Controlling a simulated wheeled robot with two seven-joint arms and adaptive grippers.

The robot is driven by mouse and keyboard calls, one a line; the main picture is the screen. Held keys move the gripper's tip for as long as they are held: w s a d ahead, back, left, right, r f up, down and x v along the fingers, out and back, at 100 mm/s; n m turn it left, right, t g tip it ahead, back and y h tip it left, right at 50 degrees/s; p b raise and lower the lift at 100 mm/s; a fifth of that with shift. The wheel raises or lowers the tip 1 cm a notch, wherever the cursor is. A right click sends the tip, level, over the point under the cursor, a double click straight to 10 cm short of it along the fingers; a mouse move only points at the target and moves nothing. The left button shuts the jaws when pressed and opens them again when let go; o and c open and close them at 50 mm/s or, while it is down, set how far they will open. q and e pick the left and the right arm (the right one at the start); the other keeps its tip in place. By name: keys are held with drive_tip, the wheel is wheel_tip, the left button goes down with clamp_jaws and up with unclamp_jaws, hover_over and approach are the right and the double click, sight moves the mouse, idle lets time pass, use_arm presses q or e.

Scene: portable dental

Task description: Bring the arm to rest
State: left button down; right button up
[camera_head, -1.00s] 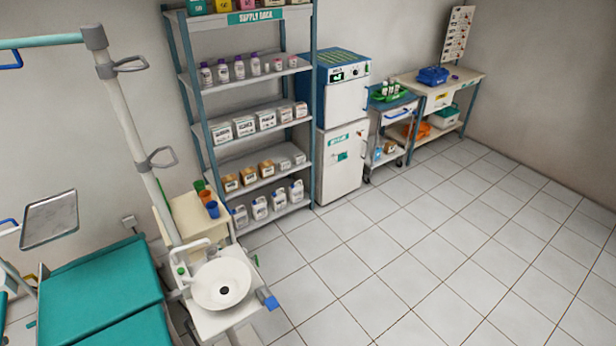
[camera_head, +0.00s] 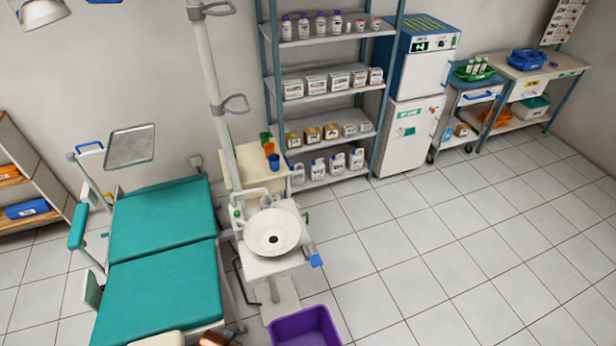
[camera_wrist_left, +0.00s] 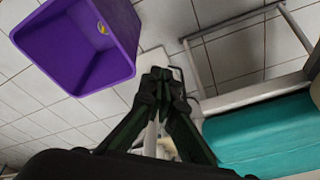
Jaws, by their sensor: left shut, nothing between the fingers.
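My left gripper (camera_wrist_left: 160,78) shows in the left wrist view with its dark fingers together and nothing between them. It hangs over the floor, between a purple bin (camera_wrist_left: 125,68) on the left of the picture and the teal dental chair (camera_wrist_left: 265,135) on the right. Neither of my grippers shows in the head view. My right gripper is in neither view.
The purple bin (camera_head: 305,328) stands near a white basin unit (camera_head: 272,233), beside the teal chair (camera_head: 160,220). A small yellow item (camera_wrist_left: 102,27) is inside the bin. A supply rack (camera_head: 325,95) stands behind. Tiled floor (camera_head: 470,240) is clear at right.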

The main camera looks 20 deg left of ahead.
use_arm(q)
drive_tip(key=s+f, duration=0.4)
drive_tip(key=f, duration=1)
drive_tip(key=s+f+m+g, duration=0.1)
drive_tip(key=s+f+g, duration=0.1)
drive_tip(key=s+f, duration=1.6)
drive_tip(key=shift+s+d, duration=0.4)
drive_tip(key=shift+s, duration=0.2)
